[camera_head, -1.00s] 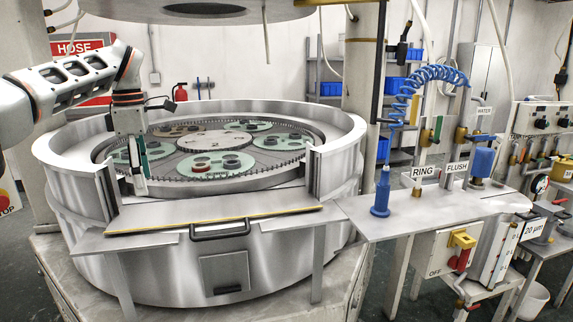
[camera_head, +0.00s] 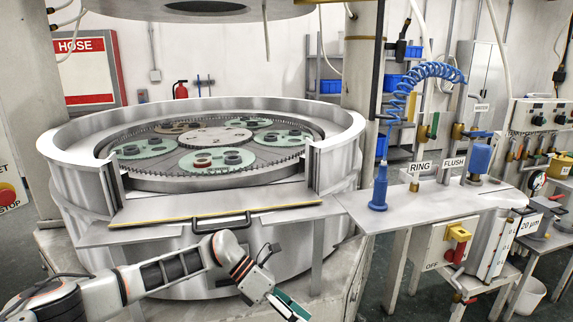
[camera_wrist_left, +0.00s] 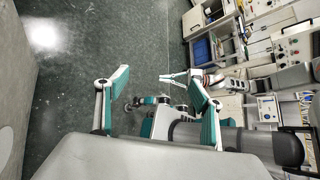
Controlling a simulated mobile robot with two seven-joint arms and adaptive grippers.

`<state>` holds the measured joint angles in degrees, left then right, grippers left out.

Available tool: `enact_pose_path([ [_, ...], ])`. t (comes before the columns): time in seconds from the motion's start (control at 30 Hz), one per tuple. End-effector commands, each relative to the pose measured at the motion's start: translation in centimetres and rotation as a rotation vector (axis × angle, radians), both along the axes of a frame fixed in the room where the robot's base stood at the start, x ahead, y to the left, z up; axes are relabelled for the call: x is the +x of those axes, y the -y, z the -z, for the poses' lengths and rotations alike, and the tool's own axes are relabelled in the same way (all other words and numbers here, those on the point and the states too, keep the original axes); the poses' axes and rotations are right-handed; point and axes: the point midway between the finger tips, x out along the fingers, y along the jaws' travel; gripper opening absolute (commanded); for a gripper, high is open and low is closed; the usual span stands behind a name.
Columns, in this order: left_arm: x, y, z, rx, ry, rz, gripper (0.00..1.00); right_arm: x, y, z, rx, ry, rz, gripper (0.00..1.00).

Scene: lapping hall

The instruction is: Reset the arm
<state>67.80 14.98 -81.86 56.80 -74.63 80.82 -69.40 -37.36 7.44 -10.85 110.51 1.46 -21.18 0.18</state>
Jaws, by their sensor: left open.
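My left arm comes in low from the bottom left in the head view. Its gripper (camera_head: 288,304) hangs in front of the lapping machine (camera_head: 130,265), partly cut off by the bottom edge. In the left wrist view the left gripper (camera_wrist_left: 158,75) has its two teal-padded fingers wide apart. Nothing is between them near the tips; the dark floor shows beyond. Parts of my own body, including what looks like my other arm, show at the right in that view. The state of the right gripper is unclear, and it is outside the head view.
A front shelf (camera_head: 160,212) with a black handle (camera_head: 220,224) juts out above my arm. Floor (camera_wrist_left: 80,60) is open.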

Motion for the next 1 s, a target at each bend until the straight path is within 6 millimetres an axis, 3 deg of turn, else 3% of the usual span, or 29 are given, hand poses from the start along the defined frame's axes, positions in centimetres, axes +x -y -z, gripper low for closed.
enact_pose_path([
  [0.03,-1.9,2.3,0.6,-0.077,-0.065,-0.035,0.67,0.0,0.0,0.1,-0.001,-0.002,0.0,0.0],
  [0.1,-3.6,5.0,0.5,-0.177,-0.149,-0.1,0.67,-0.1,0.1,0.2,-0.002,-0.004,0.001,0.0],
  [0.2,-5.3,8.0,-0.1,-0.312,-0.281,-0.206,0.67,-0.1,0.1,0.3,-0.002,-0.005,0.003,0.0],
  [0.33,-6.4,10.2,-1.3,-0.469,-0.473,-0.367,0.67,-0.1,0.2,0.3,-0.003,-0.006,0.004,0.0],
  [0.47,-6.1,10.4,-2.1,-0.61,-0.683,-0.548,0.67,-0.1,0.2,0.3,-0.003,-0.007,0.005,0.0],
  [0.57,-5.4,9.4,-2.0,-0.705,-0.854,-0.697,0.67,-0.1,0.3,0.3,-0.003,-0.007,0.007,0.0],
  [0.77,-3.7,4.4,0.8,-0.863,-1.206,-1.02,0.67,-0.1,0.4,0.5,-0.004,-0.009,0.009,0.0],
  [0.87,-3.5,0.7,3.6,-0.926,-1.383,-1.19,0.67,-0.2,0.5,0.5,-0.005,-0.011,0.01,0.0],
  [1.0,-4.6,-5.3,8.7,-1.001,-1.624,-1.438,0.67,-0.2,0.5,0.6,-0.006,-0.012,0.013,0.0],
])
